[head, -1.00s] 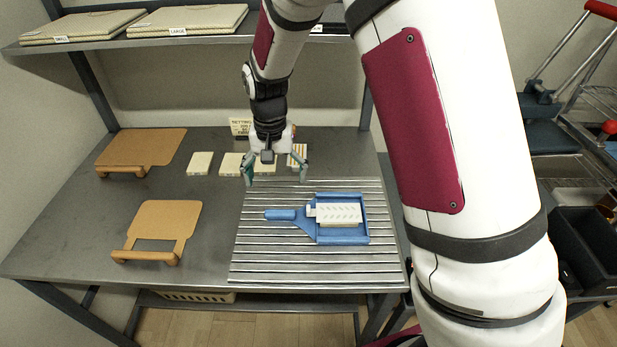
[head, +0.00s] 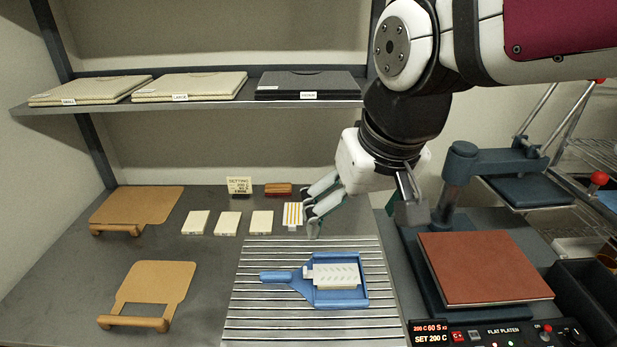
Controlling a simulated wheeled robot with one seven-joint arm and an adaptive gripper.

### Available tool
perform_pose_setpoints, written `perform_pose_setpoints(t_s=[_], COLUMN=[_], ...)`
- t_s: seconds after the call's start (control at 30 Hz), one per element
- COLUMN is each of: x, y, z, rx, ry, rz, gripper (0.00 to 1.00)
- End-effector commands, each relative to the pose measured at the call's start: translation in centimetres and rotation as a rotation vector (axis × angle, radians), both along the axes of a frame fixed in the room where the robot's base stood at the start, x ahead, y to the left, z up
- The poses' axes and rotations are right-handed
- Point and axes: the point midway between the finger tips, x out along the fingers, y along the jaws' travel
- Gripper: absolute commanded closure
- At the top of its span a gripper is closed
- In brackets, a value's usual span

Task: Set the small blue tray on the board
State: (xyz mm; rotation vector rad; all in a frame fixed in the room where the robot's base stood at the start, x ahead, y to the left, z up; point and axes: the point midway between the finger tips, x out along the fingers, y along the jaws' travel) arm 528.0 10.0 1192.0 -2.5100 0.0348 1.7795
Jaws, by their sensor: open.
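The small blue tray (head: 275,277) lies flat on a ribbed metal board (head: 262,322) at the front of the steel table, its handle pointing left. A white block with a dotted pattern (head: 335,274) lies in the tray, with a small white piece at its left end. Two tan boards with bar handles, one rear (head: 137,205) and one front (head: 152,284), lie on the left.
A press with a red-brown plate (head: 480,266) and a control panel (head: 500,334) stands at the right. Several pale blocks (head: 228,223) and a small sign (head: 239,185) are behind the ribbed board. A shelf (head: 200,107) holds labelled flat slabs.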

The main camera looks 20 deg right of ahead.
Motion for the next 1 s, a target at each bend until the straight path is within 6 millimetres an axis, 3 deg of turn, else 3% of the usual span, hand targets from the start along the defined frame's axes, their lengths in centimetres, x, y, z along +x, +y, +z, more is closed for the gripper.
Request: perform_pose_setpoints(t_s=[0.1,0.3,0.87,0.9,1.0], x=[-3.2,-6.0,-6.4,-6.4,-6.4], y=[-0.7,-1.2,-1.3,-1.3,-1.3], z=[0.5,0.4,0.4,0.4,0.4], rx=[-0.023,-0.048,-0.052,-0.052,-0.052], ry=[-0.051,-0.087,-0.093,-0.093,-0.093], rz=[0.024,0.049,0.055,0.055,0.055], gripper=[0.09,0.09,0.09,0.12,0.34])
